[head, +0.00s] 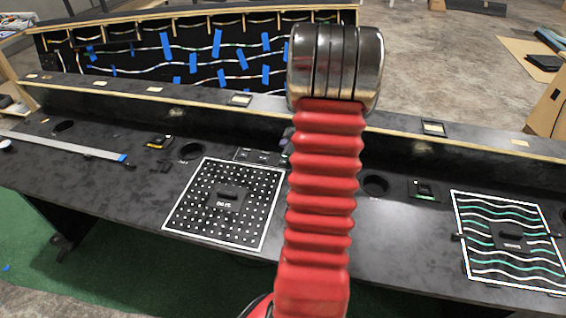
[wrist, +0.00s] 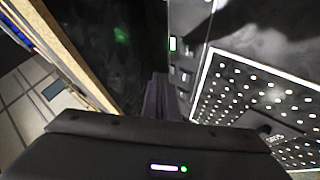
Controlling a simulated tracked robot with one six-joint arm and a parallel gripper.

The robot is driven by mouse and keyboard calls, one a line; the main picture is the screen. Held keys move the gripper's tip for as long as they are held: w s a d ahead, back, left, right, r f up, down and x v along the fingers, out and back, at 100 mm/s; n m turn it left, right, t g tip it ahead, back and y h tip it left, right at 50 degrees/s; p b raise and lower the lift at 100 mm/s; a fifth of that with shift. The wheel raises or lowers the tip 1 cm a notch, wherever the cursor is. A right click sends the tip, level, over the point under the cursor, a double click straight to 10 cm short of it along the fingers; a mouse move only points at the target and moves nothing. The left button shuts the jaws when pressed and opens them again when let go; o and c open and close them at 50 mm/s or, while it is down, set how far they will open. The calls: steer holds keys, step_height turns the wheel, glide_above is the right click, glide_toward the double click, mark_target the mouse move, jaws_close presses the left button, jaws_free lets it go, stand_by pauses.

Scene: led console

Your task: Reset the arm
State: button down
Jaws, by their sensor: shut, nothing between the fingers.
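My arm (head: 322,180) rises through the middle of the head view, with a red ribbed sleeve and a dark shiny joint at the top. My gripper (wrist: 160,82) shows in the wrist view as dark fingers close together, shut and empty, above the black console surface. In the head view the arm hides most or all of it. The dotted panel (head: 226,203) with a white border lies on the console left of the arm; it also shows at the right of the wrist view (wrist: 238,88).
The black console (head: 130,190) spans the view. A wavy-line panel (head: 508,240) lies at the right. A grey bar with a blue end (head: 70,146) lies at the left. Round holes (head: 375,185) and small devices (head: 424,190) line the back. A raised ledge stands behind; green floor (head: 40,235) is in front.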

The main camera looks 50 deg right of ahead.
stand_by(0.5)
steer(key=s+m+g, duration=0.1)
steer(key=s, duration=0.1)
steer(key=s+d+f+m+g+h, duration=0.1)
steer(key=s, duration=0.1)
steer(key=s+d+f+m+g, duration=0.1)
steer(key=s, duration=0.2)
steer(key=shift+s+d+f+g+h, duration=0.1)
steer(key=shift+d+f+g+h, duration=0.2)
steer(key=shift+h, duration=0.1)
steer(key=s+a+r+y, duration=0.1)
steer(key=a+r, duration=0.6)
steer(key=a, duration=1)
steer(key=s+a+r+y, duration=0.2)
steer(key=a+r, duration=0.6)
steer(key=a, duration=0.9)
steer(key=s+a+r+m+y, duration=0.1)
steer(key=a+r, duration=0.7)
steer(key=a, duration=1)
steer(key=shift+s+r+t+y, duration=0.25)
steer(key=shift+s+t+y, duration=0.15)
steer(key=shift+s+y, duration=0.3)
